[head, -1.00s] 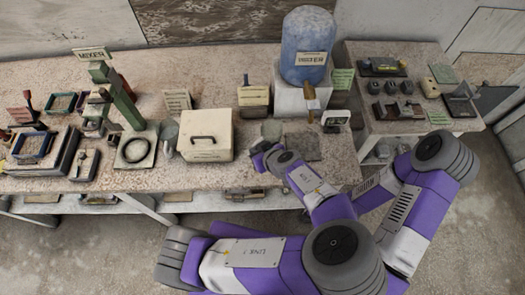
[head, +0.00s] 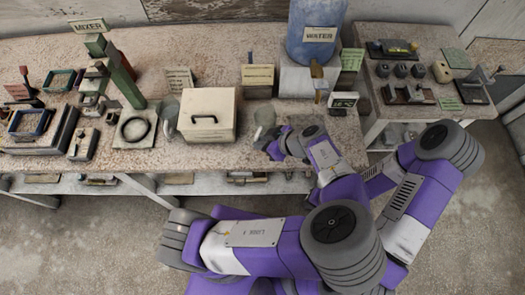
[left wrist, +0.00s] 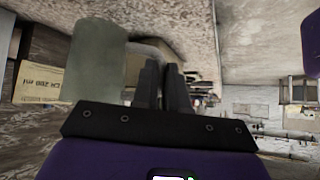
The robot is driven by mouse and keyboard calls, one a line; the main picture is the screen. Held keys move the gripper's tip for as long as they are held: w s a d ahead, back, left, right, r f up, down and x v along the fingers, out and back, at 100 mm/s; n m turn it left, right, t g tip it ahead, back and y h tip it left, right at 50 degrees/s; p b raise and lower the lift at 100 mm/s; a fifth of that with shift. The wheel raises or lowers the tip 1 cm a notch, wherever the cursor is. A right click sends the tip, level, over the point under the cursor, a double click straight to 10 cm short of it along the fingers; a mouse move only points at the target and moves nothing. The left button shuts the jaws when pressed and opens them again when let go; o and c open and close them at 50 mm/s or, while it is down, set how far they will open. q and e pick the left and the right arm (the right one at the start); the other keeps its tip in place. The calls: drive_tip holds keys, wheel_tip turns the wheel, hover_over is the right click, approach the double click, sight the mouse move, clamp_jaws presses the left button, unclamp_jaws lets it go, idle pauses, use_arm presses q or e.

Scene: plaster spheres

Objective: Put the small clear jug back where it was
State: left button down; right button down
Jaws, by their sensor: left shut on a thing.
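The small clear jug (head: 264,118) shows in the head view just right of the cream box, near the table's front part. My left gripper (head: 270,144) is beside it on the near side. In the left wrist view the jug (left wrist: 95,62) is a translucent grey-green cylinder, and its handle (left wrist: 155,46) runs to my left gripper (left wrist: 165,82), whose fingers are shut on it. Whether the jug's base touches the table is hard to tell. My right gripper is not in view.
The cream box (head: 208,114) with a black handle stands left of the jug. Another clear vessel (head: 170,112) stands beyond it. The blue water container (head: 316,30) sits on a pale block (head: 308,80) behind, with a small display (head: 343,100) to the right.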

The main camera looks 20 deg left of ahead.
use_arm(q)
drive_tip(key=shift+f+b, duration=1.8)
drive_tip(key=shift+f, duration=0.3)
drive_tip(key=shift+r, duration=0.1)
drive_tip(key=c, duration=1.2)
unclamp_jaws()
drive_tip(key=shift+o, duration=0.2)
drive_tip(key=shift+d+r+p, duration=0.15)
drive_tip(key=shift+r+p, duration=0.1)
drive_tip(key=shift+p, duration=0.15)
drive_tip(key=p+v, duration=0.8)
drive_tip(key=v, duration=0.3)
drive_tip(key=shift+d, duration=0.2)
